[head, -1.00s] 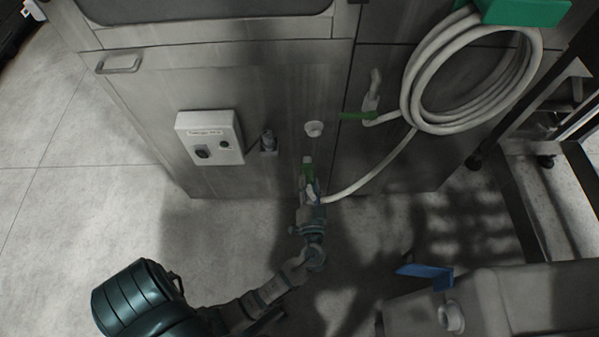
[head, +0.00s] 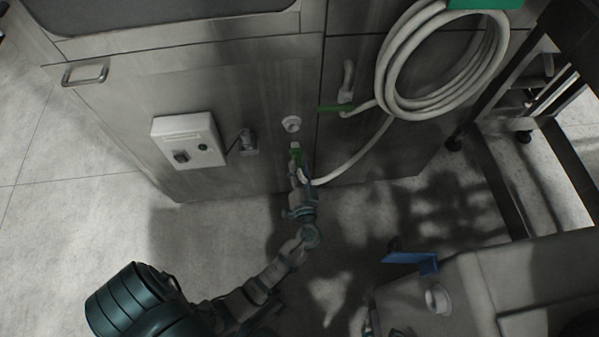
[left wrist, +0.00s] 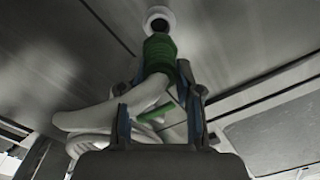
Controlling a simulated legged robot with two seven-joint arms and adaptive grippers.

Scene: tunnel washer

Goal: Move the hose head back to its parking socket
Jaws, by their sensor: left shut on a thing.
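My left gripper (head: 300,178) is shut on the hose head (head: 296,156), a green piece with a pale tip. In the left wrist view the hose head (left wrist: 160,55) stands up between the blue fingers of the gripper (left wrist: 160,105). A round white socket (head: 291,124) sits on the steel front panel just above the tip. In the left wrist view this socket (left wrist: 158,18) has a dark opening, and the tip overlaps its lower edge; I cannot tell whether they touch. The white hose (head: 352,165) runs from the head up to the right.
A white control box (head: 187,142) is left of the socket. The left floor is clear.

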